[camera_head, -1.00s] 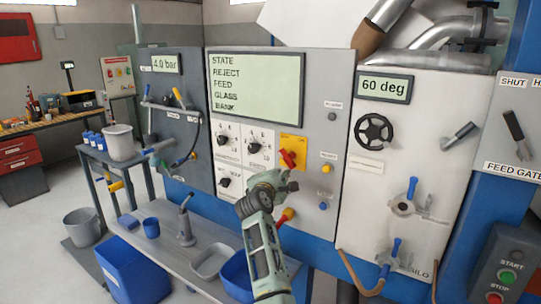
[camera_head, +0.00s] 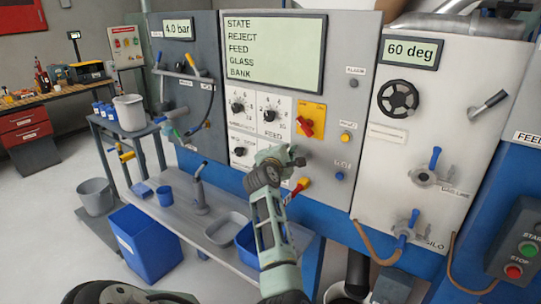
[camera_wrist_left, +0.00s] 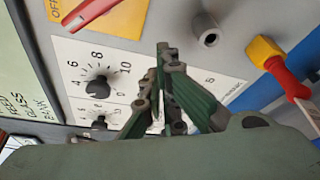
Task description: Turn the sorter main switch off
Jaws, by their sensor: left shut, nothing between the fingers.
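The sorter main switch is a red rotary handle (camera_head: 306,125) on a yellow plate (camera_head: 313,110), below and right of the display. Its handle lies slanted, with its upper end to the left. Part of the red handle (camera_wrist_left: 88,12) shows at the top of the left wrist view. My left gripper (camera_head: 296,155) is just below the switch, in front of the panel. In the left wrist view its fingers (camera_wrist_left: 165,90) are together and hold nothing. They look apart from the switch handle. My right gripper is not in view.
Black dials (camera_head: 269,116) sit left of the switch. A yellow button (camera_head: 345,138) and a blue button (camera_head: 339,176) are to its right. A red and yellow handle (camera_head: 299,187) sticks out just below my left gripper. A bench (camera_head: 180,213) with bins stands below.

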